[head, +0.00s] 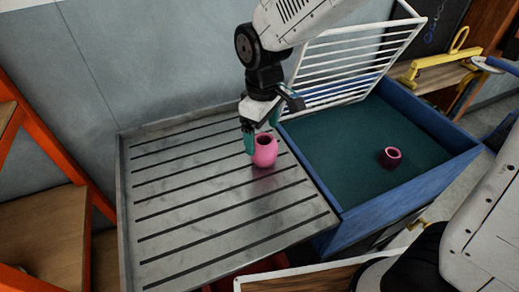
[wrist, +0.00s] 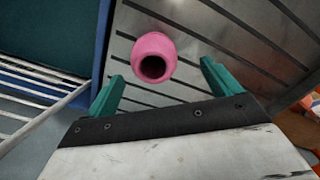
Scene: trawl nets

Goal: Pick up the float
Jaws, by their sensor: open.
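The float is a pink, rounded piece with a dark hole in its end. One pink float (head: 264,151) stands on the slotted metal tray, directly by my gripper (head: 262,138). In the wrist view the float (wrist: 154,57) lies between and just beyond the two teal fingertips (wrist: 160,78), with its hole facing the camera. The fingers are open, with a gap on each side of it. A second, darker pink piece with a hole (head: 390,157) lies in the blue bin at the right. Which of the two the task means cannot be told.
The slotted metal tray (head: 190,205) is otherwise bare. The blue bin (head: 405,195) adjoins its right side, with a white wire rack (head: 350,62) raised at its back. An orange shelf frame (head: 40,135) stands at the left. A yellow-handled item (head: 440,62) sits at the back right.

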